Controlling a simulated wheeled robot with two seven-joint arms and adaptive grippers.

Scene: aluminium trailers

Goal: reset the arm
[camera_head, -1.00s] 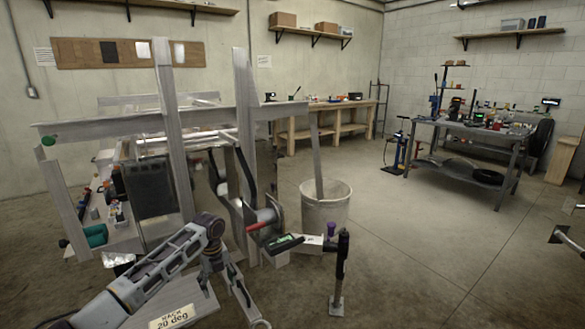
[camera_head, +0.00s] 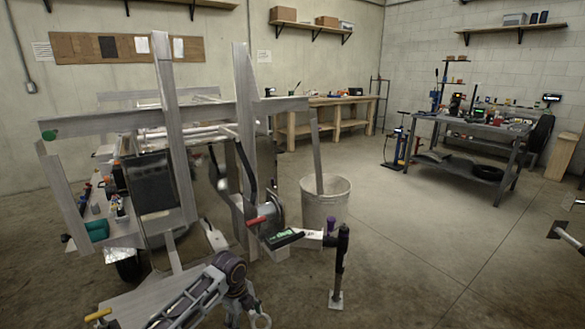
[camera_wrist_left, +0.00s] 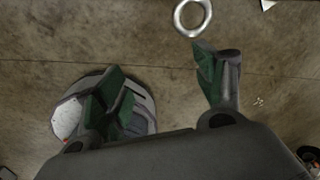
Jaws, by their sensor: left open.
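My left arm (camera_head: 205,295) comes in at the bottom of the head view, in front of the aluminium trailer frame (camera_head: 175,125). Its lower end runs toward the bottom edge, and its fingertips cannot be made out there. In the left wrist view my left gripper (camera_wrist_left: 160,92) is open, with its green-padded fingers wide apart and nothing between them.
A winch (camera_head: 265,220) and a black upright jack (camera_head: 339,265) stand right of the arm. Behind is a pale bucket (camera_head: 325,205). A metal workbench (camera_head: 470,140) stands at the back right. The floor (camera_head: 430,250) between is clear. A round grey-white object (camera_wrist_left: 140,95) is partly hidden behind one finger.

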